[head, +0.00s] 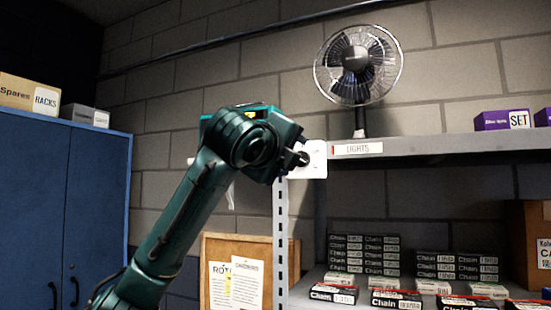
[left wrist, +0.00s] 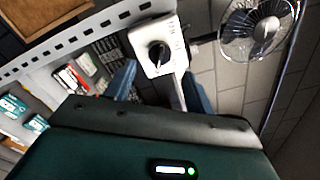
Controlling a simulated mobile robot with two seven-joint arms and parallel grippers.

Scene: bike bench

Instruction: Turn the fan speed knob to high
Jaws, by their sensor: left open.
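The fan speed knob (left wrist: 158,56) is a black dial on a white control plate (left wrist: 148,37) in the left wrist view. In the head view part of the white plate (head: 315,160) shows just right of my left gripper (head: 300,158), which hides the knob there. My left gripper, in the left wrist view (left wrist: 160,92), is open, with one blue finger on each side below the plate. The knob lies ahead of the fingertips, and nothing is between them that I can see gripped. The fan (head: 357,65) stands on the upper shelf; it also shows in the left wrist view (left wrist: 250,28). My right gripper is not in view.
The grey upper shelf (head: 450,143) has a "LIGHTS" label and purple boxes (head: 503,120). Several chain boxes (head: 365,255) fill the lower shelf. A perforated metal post (head: 281,240) stands below the plate. A notice board (head: 212,245) and blue cabinet (head: 95,190) are left.

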